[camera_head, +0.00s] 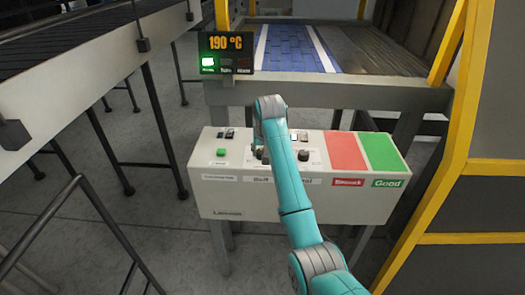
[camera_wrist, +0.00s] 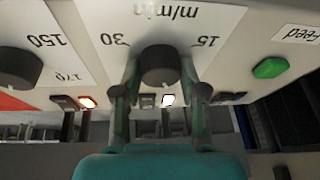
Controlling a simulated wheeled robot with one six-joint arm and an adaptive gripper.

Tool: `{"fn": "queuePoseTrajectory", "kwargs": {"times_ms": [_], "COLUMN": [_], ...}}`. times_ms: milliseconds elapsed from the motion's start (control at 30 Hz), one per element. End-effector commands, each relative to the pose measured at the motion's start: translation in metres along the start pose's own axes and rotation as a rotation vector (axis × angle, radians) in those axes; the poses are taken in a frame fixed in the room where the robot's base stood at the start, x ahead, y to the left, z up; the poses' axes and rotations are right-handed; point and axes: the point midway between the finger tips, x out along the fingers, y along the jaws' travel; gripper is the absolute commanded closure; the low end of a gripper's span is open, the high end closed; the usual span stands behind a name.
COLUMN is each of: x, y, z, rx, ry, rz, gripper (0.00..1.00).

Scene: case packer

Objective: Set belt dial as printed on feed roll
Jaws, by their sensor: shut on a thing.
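The belt dial (camera_wrist: 160,62) is a round black knob on a white plate marked "m/min", with 15 and 30 visible, upside down in the wrist view. My gripper (camera_wrist: 160,78) has one finger on each side of the knob and is shut on it. The pointer of the knob cannot be made out. In the head view my teal arm reaches over the control box (camera_head: 235,200) and hides most of the dial and its label. A printed feed roll cannot be made out in either view.
A second black dial (camera_wrist: 18,68) with 150 and 170 stands beside it. A green button (camera_wrist: 270,68) is near a "Feed" label (camera_wrist: 299,33). Red (camera_head: 347,152) and green (camera_head: 383,152) pads lie right on the box. A display (camera_head: 226,50) reads 190 °C. Yellow posts stand at right.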

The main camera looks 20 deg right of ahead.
Motion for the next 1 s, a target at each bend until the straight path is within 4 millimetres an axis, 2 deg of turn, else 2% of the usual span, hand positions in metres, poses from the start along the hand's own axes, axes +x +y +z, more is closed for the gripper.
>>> {"fn": "queuePoseTrajectory", "kwargs": {"times_ms": [1000], "x": [0.0004], "y": [-0.0045], "z": [-0.0003], "rx": [0.859], "ry": [0.049], "rz": [0.358], "gripper": [0.93]}}
